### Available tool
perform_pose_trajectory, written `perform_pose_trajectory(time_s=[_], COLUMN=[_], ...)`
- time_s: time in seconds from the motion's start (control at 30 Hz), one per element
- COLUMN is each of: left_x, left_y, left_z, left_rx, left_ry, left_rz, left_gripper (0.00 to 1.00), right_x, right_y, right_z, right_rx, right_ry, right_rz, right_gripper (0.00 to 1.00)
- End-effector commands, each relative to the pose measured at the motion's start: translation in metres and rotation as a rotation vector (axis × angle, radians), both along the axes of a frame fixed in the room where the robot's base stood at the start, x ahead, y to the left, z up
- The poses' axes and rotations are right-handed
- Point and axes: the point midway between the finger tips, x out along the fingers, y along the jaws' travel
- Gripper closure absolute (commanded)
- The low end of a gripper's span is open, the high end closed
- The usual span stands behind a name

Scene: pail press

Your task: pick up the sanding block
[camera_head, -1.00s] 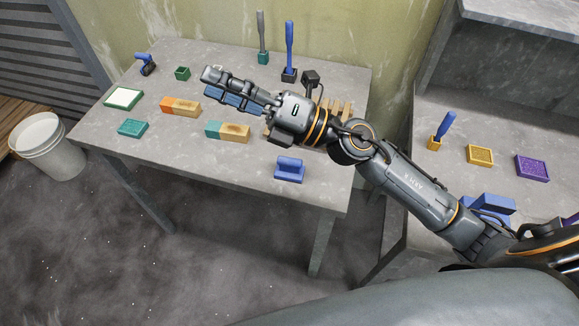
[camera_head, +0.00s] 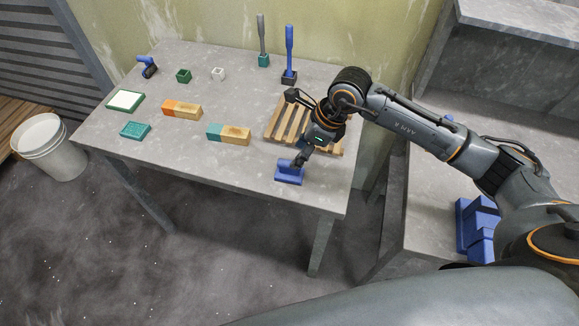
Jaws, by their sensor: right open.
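The blue block with a raised rounded grip, which I take for the sanding block (camera_head: 288,174), lies near the front edge of the grey table, right of middle. My right gripper (camera_head: 302,159) points down at its upper right side and hides part of it. The jaws are open and at the block; I cannot tell whether they touch it. My left gripper is not in view.
A wooden slatted rack (camera_head: 283,120) is behind the right gripper, partly hidden. Wooden blocks with a teal end (camera_head: 228,134) and an orange end (camera_head: 182,110) lie to the left. A blue-handled tool (camera_head: 289,55) stands at the back. Bare tabletop lies front left.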

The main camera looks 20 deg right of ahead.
Motion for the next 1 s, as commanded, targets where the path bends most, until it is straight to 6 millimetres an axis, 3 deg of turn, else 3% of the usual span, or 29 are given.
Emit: perform_pose_trajectory(time_s=[0.33, 0.6, 0.87, 0.9, 1.0], left_x=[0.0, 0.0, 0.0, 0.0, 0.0], left_y=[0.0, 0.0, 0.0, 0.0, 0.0], left_z=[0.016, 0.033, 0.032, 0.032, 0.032], left_rx=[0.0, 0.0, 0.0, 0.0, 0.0], left_ry=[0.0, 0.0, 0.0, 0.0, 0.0], left_rz=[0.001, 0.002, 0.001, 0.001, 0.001], left_gripper=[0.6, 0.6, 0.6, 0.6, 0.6], right_x=[0.008, 0.018, 0.019, 0.019, 0.019], right_y=[0.013, 0.026, 0.027, 0.027, 0.027], right_z=[-0.026, -0.061, -0.066, -0.066, -0.066], right_rx=[0.003, 0.003, 0.002, 0.002, 0.002], right_ry=[0.002, 0.001, -0.001, -0.001, -0.001], right_rz=[0.0, 0.0, 0.001, 0.001, 0.001], right_gripper=[0.5, 0.5, 0.5, 0.52, 0.72])
